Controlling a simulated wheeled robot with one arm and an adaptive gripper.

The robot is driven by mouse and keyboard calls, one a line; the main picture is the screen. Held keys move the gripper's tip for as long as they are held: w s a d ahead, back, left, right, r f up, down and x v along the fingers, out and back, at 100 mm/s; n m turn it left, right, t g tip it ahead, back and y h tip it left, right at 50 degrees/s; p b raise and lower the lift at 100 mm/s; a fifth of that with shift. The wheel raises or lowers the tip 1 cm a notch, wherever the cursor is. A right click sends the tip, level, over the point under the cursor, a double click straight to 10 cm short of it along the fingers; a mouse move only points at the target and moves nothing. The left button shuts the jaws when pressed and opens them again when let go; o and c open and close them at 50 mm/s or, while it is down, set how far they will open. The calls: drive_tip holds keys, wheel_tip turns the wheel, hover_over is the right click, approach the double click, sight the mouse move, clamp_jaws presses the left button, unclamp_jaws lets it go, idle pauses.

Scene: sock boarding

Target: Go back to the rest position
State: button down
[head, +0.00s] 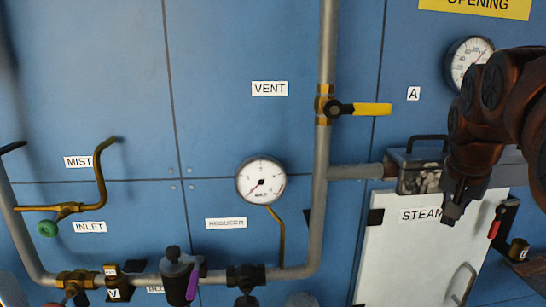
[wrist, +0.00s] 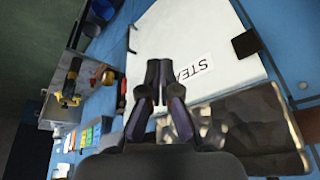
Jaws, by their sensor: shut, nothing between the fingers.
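My gripper (head: 452,212) hangs at the right of the head view, in front of the white STEAM door (head: 385,265) and just below the grey metal box (head: 402,160). In the wrist view my gripper (wrist: 159,68) is shut and empty, its two dark fingers side by side. The white STEAM panel (wrist: 165,40) fills the top middle there, its label partly hidden by the fingers. A glossy metal box (wrist: 255,128) lies at the lower right of that view. Whether the fingers touch the door cannot be told.
A vertical grey pipe (head: 322,200) carries a yellow-handled valve (head: 370,109) beside the VENT label. A round gauge (head: 261,181) sits left of it. Valves, one purple-handled (head: 192,283), line the bottom pipe. A red-handled latch (head: 495,224) is right of the door. Blue wall (head: 90,70) is open at upper left.

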drive_tip(key=s+a+f+n+g+y+p, duration=0.1)
drive_tip(key=s+a+f+n, duration=0.3)
drive_tip(key=s+a+f, duration=0.5)
drive_tip(key=s+a+f+n+g+y+p, duration=0.1)
drive_tip(key=s+a+f+n+g, duration=0.3)
drive_tip(key=s+a+f, duration=0.5)
drive_tip(key=s+f, duration=0.1)
drive_tip(key=s, duration=0.6)
drive_tip(key=shift+s+a+f+p, duration=0.2)
drive_tip(key=shift+s+f+p, duration=0.05)
drive_tip(key=shift+p, duration=0.05)
drive_tip(key=shift+a, duration=0.1)
